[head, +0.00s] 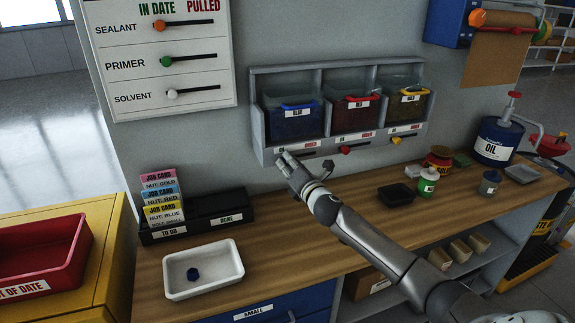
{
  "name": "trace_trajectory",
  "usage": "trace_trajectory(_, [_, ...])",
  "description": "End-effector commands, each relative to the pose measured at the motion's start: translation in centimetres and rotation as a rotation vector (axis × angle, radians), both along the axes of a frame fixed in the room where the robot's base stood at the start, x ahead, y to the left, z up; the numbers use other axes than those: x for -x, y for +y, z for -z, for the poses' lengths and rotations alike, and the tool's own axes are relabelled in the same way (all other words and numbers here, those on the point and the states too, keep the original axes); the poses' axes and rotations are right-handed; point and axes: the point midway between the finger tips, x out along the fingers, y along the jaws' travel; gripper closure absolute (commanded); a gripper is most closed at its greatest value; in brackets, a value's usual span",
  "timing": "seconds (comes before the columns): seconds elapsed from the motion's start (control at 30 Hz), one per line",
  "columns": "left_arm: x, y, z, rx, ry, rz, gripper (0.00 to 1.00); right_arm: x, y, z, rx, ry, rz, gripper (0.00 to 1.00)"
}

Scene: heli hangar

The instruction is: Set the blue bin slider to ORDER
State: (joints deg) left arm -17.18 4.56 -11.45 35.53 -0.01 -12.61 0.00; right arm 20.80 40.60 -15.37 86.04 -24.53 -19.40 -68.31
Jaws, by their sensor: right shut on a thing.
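The blue bin (291,122), labelled BLUE, stands in the left compartment of the grey wall rack (257,135). Its slider strip (311,152) runs along the rack's front edge below it. My right gripper (283,160) is at the left part of this strip, shut on the blue bin's slider knob, which its fingers hide. The words at the ends of the strip are too small to read. My left gripper is not in view.
The red bin (352,115) and gold bin (401,106) stand to the right, with a red knob (346,150) and a yellow knob (396,140) below. Job cards (164,201), a white tray (238,263) and a black tray (396,195) are on the bench.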

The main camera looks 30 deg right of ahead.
Motion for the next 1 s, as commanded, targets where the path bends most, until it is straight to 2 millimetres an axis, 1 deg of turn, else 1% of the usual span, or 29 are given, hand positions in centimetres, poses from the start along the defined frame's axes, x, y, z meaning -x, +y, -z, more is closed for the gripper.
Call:
trace_trajectory(0.03, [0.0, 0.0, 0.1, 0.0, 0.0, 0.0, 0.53, 0.2, -1.1, 0.1, 0.004, 0.002, 0.004, 1.0])
trace_trajectory(0.2, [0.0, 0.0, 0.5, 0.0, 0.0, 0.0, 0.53, 1.2, -5.1, 0.2, 0.008, 0.003, 0.006, 1.0])
trace_trajectory(0.33, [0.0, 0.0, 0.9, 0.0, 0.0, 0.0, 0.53, 1.8, -7.6, 0.1, 0.005, 0.001, 0.005, 1.0])
trace_trajectory(0.4, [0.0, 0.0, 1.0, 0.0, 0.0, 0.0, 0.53, 2.0, -8.4, 0.1, 0.004, 0.001, 0.005, 1.0])
trace_trajectory(0.5, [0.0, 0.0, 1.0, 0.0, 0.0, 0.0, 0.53, 2.1, -8.8, 0.0, 0.001, 0.001, 0.004, 1.0])
trace_trajectory(0.77, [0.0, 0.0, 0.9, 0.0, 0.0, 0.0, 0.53, 2.1, -8.9, -0.1, 0.002, 0.001, 0.006, 1.0])
trace_trajectory(0.8, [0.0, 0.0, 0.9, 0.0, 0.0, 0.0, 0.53, 2.1, -8.9, -0.1, 0.002, 0.001, 0.006, 0.75])
trace_trajectory(0.93, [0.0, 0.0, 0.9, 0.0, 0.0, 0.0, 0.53, 2.1, -8.9, -0.1, 0.002, 0.0, 0.006, 0.58])
trace_trajectory(0.97, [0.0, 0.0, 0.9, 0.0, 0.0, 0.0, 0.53, 2.1, -8.9, -0.1, 0.002, 0.0, 0.006, 0.56])
trace_trajectory(1.0, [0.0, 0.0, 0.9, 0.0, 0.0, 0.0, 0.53, 2.1, -8.8, -0.1, 0.002, 0.001, 0.005, 0.56])
